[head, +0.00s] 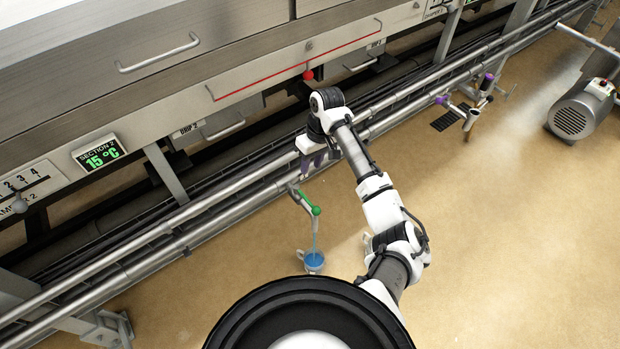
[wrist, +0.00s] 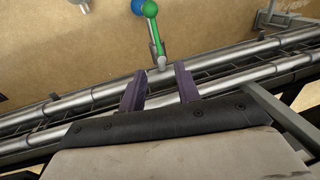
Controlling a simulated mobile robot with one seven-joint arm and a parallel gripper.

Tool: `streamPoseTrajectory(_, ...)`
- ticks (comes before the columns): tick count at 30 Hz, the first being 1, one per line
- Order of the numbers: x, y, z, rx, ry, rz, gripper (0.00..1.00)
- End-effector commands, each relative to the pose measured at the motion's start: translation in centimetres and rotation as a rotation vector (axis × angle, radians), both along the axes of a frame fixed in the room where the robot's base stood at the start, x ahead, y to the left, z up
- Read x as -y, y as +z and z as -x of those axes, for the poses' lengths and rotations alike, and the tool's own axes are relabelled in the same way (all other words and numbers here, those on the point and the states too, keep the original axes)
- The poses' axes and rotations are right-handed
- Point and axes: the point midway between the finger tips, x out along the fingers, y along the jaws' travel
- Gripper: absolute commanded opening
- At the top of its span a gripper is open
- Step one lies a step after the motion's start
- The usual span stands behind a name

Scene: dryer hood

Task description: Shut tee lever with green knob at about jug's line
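The tee lever (head: 303,197) is green with a round green knob (head: 316,211), on a grey tee branching from the lower pipe. It also shows in the wrist view, with its knob (wrist: 150,9) near the top edge. A thin blue stream falls from the tee into a white jug (head: 314,268) on the floor. Blue liquid (head: 314,258) shows in the jug; its line cannot be made out. My gripper (head: 313,163) is above the pipes, just up from the lever in the head view. Its purple fingers (wrist: 159,68) are apart and empty, with the tee beyond them.
Parallel pipes (head: 225,197) run along the machine. A red bar (head: 295,66) with a red knob (head: 308,75) is on its front. The floor around the jug is clear.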

Motion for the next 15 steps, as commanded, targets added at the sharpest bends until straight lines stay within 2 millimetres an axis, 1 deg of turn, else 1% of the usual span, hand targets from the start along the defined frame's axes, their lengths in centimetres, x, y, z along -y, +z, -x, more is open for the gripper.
streamPoseTrajectory(1,0.7,-0.2,0.3,-0.019,-0.006,0.005,0.33)
streamPoseTrajectory(3,1.0,-0.5,0.6,-0.034,-0.01,0.009,0.33)
streamPoseTrajectory(5,1.1,-0.9,0.7,-0.038,-0.01,0.009,0.33)
streamPoseTrajectory(8,0.9,-2.0,0.8,-0.038,-0.01,0.009,0.33)
streamPoseTrajectory(11,0.6,-3.7,1.1,-0.038,-0.011,0.008,0.33)
streamPoseTrajectory(15,0.1,-6.7,1.4,-0.038,-0.011,0.01,0.33)
